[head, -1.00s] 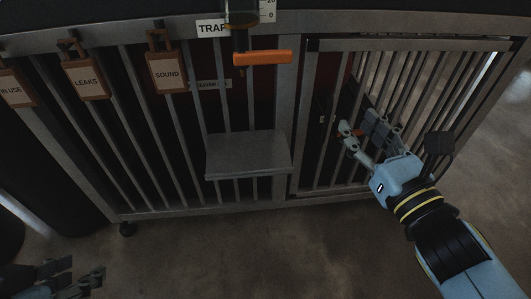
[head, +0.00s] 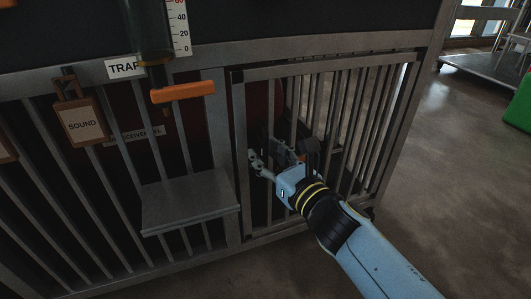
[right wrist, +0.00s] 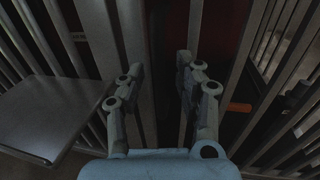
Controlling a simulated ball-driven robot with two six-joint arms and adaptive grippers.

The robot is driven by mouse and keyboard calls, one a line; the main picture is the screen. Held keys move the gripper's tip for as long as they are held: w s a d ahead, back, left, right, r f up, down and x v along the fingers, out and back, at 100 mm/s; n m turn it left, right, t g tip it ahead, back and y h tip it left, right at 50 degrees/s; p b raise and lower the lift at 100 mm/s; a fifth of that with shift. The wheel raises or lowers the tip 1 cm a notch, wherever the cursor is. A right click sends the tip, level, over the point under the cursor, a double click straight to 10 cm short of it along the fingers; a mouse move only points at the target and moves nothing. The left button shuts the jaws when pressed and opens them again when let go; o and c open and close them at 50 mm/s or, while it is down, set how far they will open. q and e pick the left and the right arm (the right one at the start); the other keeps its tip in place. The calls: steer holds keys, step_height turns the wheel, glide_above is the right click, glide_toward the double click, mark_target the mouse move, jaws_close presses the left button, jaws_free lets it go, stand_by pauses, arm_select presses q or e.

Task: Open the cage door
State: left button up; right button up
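The cage door (head: 328,68) is a grey barred frame at the right end of the cage front. It looks shut or nearly so; a dark gap shows along its left edge. My right gripper (head: 280,157) is at the door's left side, about mid-height, with its fingers spread near the bars. In the right wrist view its two fingers (right wrist: 160,95) stand apart, with upright metal and a dark gap beyond them. I cannot tell whether they touch a bar. A small orange part (right wrist: 238,107) shows to their right. My left gripper is out of view.
A grey shelf (head: 190,204) juts out left of the door. An orange bar (head: 182,93) sits under a gauge above it. A SOUND tag (head: 83,125) hangs further left. Open floor (head: 450,180) lies to the right, with a green block (head: 520,105) at the edge.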

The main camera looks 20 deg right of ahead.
steer(key=shift+w, duration=0.2)
steer(key=shift+c, duration=0.3)
jaws_close()
